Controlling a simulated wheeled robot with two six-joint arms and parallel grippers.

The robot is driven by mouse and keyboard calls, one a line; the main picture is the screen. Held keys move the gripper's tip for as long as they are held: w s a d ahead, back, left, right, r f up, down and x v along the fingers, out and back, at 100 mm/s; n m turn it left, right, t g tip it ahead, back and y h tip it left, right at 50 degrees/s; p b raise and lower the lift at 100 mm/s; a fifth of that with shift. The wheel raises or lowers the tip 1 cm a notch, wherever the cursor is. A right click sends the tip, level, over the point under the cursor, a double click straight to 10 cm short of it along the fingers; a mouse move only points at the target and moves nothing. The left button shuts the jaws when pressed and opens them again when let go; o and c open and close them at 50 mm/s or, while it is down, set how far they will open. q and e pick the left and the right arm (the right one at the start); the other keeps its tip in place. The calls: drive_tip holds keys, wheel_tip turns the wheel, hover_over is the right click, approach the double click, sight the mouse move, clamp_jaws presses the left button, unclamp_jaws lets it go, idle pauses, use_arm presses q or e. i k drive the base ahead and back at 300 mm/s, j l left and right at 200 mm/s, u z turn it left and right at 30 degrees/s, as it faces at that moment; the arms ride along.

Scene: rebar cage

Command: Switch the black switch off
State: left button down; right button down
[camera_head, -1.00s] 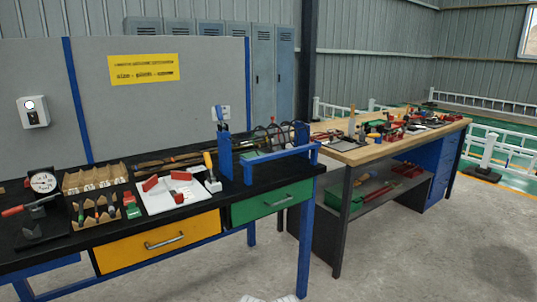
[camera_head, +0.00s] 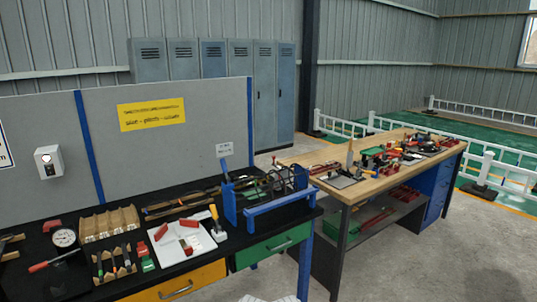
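A small white box (camera_head: 48,162) is mounted on the grey panel at the left, above the back of the black workbench. It has a pale round spot on its front and a small dark part below it. This dark part may be the black switch, but it is too small to tell its position. Neither of my grippers can be made out in the view. A white shape (camera_head: 268,299) shows at the bottom edge, and I cannot tell what it is.
The black workbench (camera_head: 120,281) carries a gauge (camera_head: 64,237), a wooden rack (camera_head: 109,223), a white tray (camera_head: 182,242) and a blue frame (camera_head: 231,205). A wooden-topped bench (camera_head: 305,160) stands to the right. Grey floor (camera_head: 420,255) is open at the lower right.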

sight(49, 170)
drive_tip(key=u, duration=1.45)
